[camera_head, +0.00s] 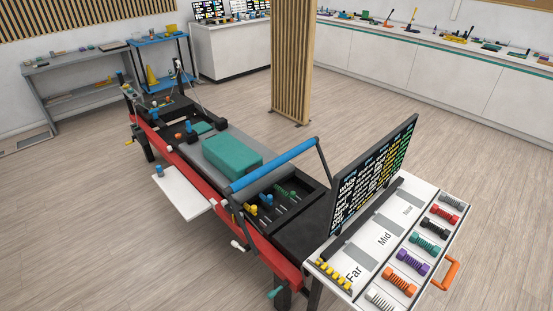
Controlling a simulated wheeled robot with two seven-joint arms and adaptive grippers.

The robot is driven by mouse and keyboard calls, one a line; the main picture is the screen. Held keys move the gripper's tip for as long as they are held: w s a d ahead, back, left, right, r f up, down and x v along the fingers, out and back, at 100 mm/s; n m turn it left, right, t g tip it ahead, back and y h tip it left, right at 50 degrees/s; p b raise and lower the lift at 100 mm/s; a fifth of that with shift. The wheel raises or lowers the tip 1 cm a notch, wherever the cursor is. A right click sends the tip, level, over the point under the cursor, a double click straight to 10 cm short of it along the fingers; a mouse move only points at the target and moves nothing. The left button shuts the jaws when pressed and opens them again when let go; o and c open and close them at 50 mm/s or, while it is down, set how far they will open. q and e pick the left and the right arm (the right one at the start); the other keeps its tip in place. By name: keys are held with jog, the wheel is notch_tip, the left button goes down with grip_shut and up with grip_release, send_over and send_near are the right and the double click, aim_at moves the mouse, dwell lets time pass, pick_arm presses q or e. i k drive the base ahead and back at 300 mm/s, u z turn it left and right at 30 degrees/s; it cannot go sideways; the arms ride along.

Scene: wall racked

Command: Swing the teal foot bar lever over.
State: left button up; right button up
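A small teal lever handle (275,293) sticks out low on the near side of the reformer, by the front leg. It looks like the teal foot bar lever, but it is too small to tell its exact position. The foot bar (272,166) has a blue padded top and dark side arms, and stands raised across the reformer. Neither of my grippers is in view.
The red and black reformer (200,210) fills the middle, with a teal box (232,155) on its carriage. A white side shelf (183,194) and a white-handled crank (240,246) jut out on the near side. A white spring cart (385,240) stands at right.

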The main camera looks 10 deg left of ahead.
aim_at(272, 293)
jog(key=u, duration=1.75)
jog(key=k, duration=0.45)
jog(key=z, duration=1.3)
